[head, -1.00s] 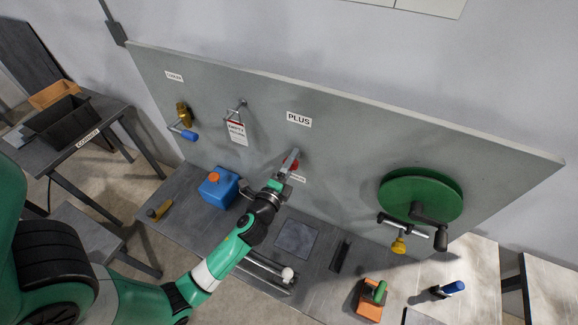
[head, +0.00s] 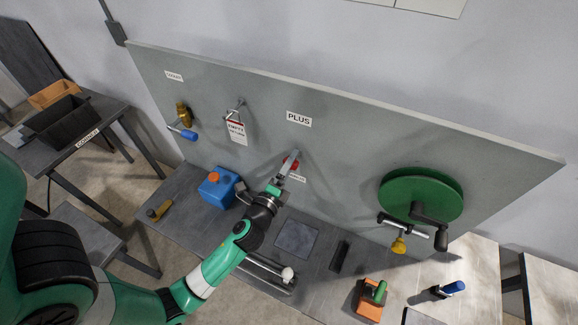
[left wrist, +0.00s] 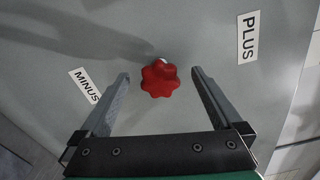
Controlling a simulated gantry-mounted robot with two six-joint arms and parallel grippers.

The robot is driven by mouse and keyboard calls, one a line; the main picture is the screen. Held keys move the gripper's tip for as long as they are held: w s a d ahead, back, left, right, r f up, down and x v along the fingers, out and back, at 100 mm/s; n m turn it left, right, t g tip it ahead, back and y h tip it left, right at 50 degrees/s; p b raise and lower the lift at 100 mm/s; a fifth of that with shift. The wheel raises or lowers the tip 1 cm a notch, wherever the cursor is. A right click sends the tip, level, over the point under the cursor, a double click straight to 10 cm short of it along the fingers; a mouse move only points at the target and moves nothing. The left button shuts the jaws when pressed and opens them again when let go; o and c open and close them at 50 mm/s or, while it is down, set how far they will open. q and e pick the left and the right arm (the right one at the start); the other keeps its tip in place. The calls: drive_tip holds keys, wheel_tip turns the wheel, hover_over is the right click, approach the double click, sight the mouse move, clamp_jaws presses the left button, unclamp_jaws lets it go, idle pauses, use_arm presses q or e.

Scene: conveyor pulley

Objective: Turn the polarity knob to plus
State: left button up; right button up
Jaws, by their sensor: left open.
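The red lobed polarity knob (left wrist: 160,78) sits on the grey panel, with the MINUS label (left wrist: 85,86) to its left and the PLUS label (left wrist: 248,38) to its upper right in the left wrist view. In the head view the red knob (head: 295,166) is partly hidden by my left gripper (head: 289,160), below the PLUS label (head: 299,119). My left gripper is open. In the left wrist view the knob appears between its fingertips, with a gap on each side; I cannot tell how deep the fingers reach. My right gripper is not in view.
On the panel are a green handwheel (head: 420,196) at right, a tagged hook (head: 236,120), and a brass valve with blue handle (head: 185,118) at left. A blue can (head: 218,188) stands on the bench left of my arm. An orange block (head: 370,300) lies at front right.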

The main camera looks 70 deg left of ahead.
use_arm(q)
drive_tip(key=b+v, duration=0.1)
drive_tip(key=v, duration=0.4)
drive_tip(key=shift+s+d, duration=0.1)
drive_tip(key=shift+s, duration=0.05)
idle(0.4)
